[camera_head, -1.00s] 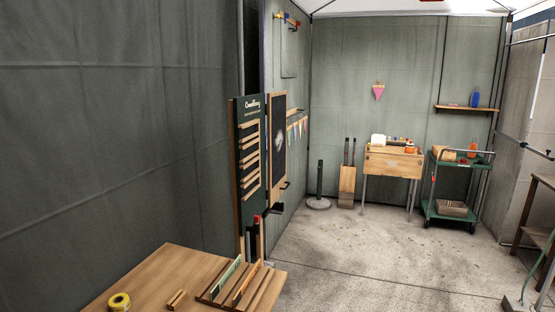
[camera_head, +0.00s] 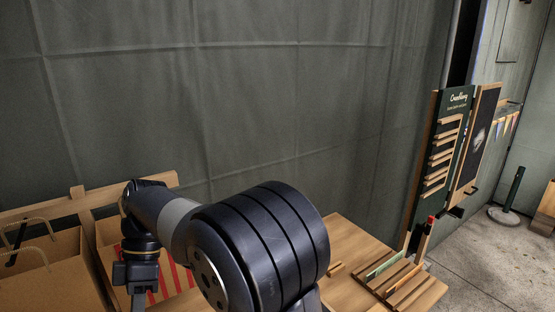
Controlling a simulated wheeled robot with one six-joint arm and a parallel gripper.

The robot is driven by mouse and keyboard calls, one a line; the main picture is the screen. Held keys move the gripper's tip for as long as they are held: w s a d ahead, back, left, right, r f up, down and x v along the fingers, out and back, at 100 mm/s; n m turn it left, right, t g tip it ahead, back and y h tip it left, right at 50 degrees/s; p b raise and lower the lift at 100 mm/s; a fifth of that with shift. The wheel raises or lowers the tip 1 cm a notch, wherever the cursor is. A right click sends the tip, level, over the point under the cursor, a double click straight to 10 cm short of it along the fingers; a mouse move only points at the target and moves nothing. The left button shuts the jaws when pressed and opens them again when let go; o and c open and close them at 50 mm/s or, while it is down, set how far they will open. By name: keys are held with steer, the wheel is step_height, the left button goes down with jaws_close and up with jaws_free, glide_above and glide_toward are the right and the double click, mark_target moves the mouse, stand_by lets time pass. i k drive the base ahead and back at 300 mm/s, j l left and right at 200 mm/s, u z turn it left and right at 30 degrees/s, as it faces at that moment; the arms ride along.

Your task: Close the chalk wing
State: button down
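The chalk wing (camera_head: 483,135) is a dark chalkboard panel in a wooden frame at the right of the view. It stands out at an angle beside the green menu board (camera_head: 437,165), which carries several wooden slats. A small dark handle (camera_head: 471,190) shows low on the wing. My gripper (camera_head: 135,290) is at the lower left, far from the wing, pointing down by the paper bags. Its fingertips run toward the bottom edge and I cannot tell whether they are open or shut.
A wooden table (camera_head: 345,240) holds a slotted rack (camera_head: 405,285) with coloured cards below the board. Brown paper bags (camera_head: 45,275) and a red-striped bag (camera_head: 180,278) stand at the left. Grey fabric wall (camera_head: 250,90) fills the back. Open floor (camera_head: 490,250) lies at the right.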

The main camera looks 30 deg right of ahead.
mark_target(483, 106)
steer(key=k+l, duration=0.15)
steer(key=l, duration=0.2)
steer(key=k+l, duration=0.15)
steer(key=l, duration=0.2)
steer(key=k+l, duration=0.2)
steer(key=l, duration=0.15)
steer(key=k+l, duration=0.15)
steer(key=l, duration=0.15)
steer(key=k+l, duration=0.15)
steer(key=l, duration=1.9)
steer(key=l+u, duration=0.1)
steer(key=l, duration=1.55)
steer(key=k+l, duration=0.15)
steer(key=l, duration=1.55)
steer(key=i+l, duration=0.3)
steer(key=l, duration=0.2)
steer(key=i+l, duration=0.65)
steer(key=l, duration=0.3)
